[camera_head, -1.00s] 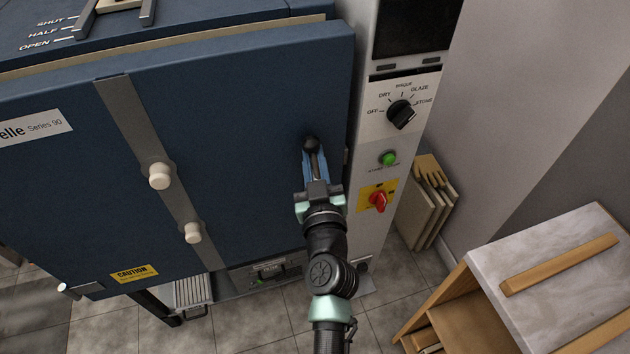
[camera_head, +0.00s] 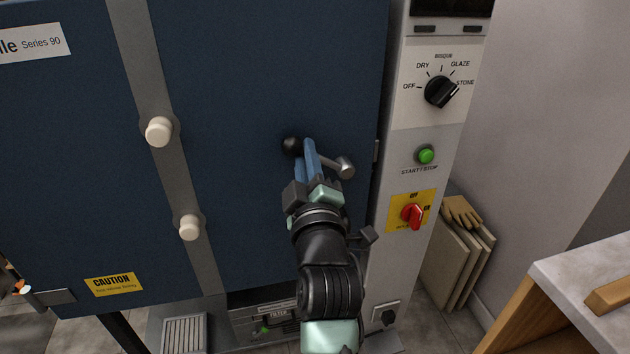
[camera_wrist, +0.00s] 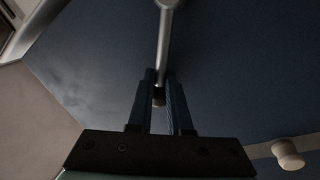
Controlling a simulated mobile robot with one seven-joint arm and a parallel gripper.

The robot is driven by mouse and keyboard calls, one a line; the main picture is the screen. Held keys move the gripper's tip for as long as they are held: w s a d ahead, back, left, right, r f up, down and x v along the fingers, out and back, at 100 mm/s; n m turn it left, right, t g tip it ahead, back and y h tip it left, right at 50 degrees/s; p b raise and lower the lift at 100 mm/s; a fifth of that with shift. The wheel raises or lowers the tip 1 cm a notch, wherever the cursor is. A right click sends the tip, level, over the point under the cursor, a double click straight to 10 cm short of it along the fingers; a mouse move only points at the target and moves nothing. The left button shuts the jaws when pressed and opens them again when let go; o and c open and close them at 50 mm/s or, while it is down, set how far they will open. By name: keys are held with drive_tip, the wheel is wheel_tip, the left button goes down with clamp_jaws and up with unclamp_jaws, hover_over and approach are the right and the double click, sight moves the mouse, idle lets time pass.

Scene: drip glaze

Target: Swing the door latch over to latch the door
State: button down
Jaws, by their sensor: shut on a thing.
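The door latch is a silver lever with a round metal hub (camera_head: 345,167) near the right edge of the blue door (camera_head: 240,90). Its black ball knob (camera_head: 292,145) points left and slightly up from the hub. My gripper (camera_head: 307,148) comes from below with its blue fingers around the lever between knob and hub, hiding part of it. In the wrist view the lever's silver rod (camera_wrist: 164,50) runs down from the top between the fingertips of my gripper (camera_wrist: 160,82), which is shut on it. The knob cannot be made out there.
A control panel stands right of the door, with a black dial (camera_head: 440,92), green button (camera_head: 425,155) and red switch (camera_head: 413,214). Two pale plugs (camera_head: 159,130) stick out of the door. A pale-topped wooden table (camera_head: 590,265) is at lower right.

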drive_tip(key=shift+s+a+f+n+y+b, duration=0.1)
drive_tip(key=shift+a+f+n+y+b, duration=0.35)
drive_tip(key=shift+n+b, duration=0.85)
drive_tip(key=shift+s+a+f+n+y+b, duration=0.25)
drive_tip(key=shift+f+n+b, duration=0.4)
drive_tip(key=shift+b, duration=1.2)
drive_tip(key=shift+a+f+n+y+b, duration=0.45)
drive_tip(key=shift+n+b, duration=0.6)
drive_tip(key=shift+b, duration=0.5)
drive_tip(key=shift+f, duration=0.1)
drive_tip(key=c, duration=0.8)
unclamp_jaws()
drive_tip(key=shift+o, duration=0.2)
drive_tip(key=shift+d, duration=0.1)
drive_tip(key=shift+d+f+h, duration=0.1)
drive_tip(key=shift+h, duration=0.15)
drive_tip(key=shift+s+d+f, duration=0.1)
drive_tip(key=shift+s+d, duration=0.1)
drive_tip(key=shift+s, duration=0.15)
drive_tip(key=v, duration=1.2)
drive_tip(key=shift+b, duration=0.35)
drive_tip(key=shift+a, duration=0.1)
